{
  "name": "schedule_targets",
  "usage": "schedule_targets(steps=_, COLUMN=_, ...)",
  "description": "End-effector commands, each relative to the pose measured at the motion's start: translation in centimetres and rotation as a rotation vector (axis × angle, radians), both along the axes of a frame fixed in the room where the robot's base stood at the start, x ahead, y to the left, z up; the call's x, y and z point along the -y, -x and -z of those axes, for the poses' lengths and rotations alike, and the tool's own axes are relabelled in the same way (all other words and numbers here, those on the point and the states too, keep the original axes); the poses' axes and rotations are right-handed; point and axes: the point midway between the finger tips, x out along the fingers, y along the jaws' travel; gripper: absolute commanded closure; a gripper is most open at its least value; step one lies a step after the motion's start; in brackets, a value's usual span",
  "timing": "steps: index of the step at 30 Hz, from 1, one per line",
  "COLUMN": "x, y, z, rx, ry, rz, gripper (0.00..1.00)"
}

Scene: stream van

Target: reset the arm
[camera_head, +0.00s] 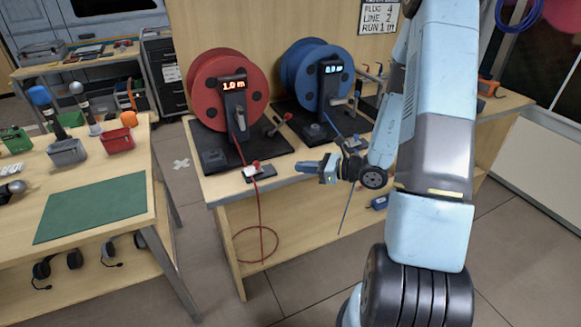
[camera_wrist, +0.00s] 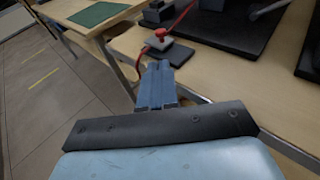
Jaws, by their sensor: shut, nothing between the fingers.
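My arm reaches up and over on the right of the head view, and my gripper (camera_head: 302,167) hangs just off the front edge of the cable bench (camera_head: 232,194). Its fingers point left and are shut with nothing between them. In the wrist view the shut fingers (camera_wrist: 155,72) overlap the bench edge in the picture. A small grey clamp block with a red knob (camera_head: 256,166) is just left of the fingertips. It also shows beyond the fingers in the wrist view (camera_wrist: 162,44). I cannot tell the exact gap.
A red reel (camera_head: 207,88) reading 1.0 m and a blue reel (camera_head: 296,68) stand on the bench. A red cable (camera_head: 258,215) hangs over the front edge to a loop below. At left is a table with a green mat (camera_head: 92,207). Open floor lies between the tables.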

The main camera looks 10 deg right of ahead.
Motion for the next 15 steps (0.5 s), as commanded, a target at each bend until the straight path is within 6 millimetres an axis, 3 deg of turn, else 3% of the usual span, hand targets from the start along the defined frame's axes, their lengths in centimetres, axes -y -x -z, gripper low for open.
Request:
schedule_targets(steps=9, x=0.7, y=0.7, z=-0.6, rx=0.009, ry=0.007, rz=-0.014, gripper=1.0)
schedule_targets(steps=15, x=-1.1, y=2.0, z=-3.6, rx=0.081, ry=0.083, rz=-0.15, gripper=1.0)
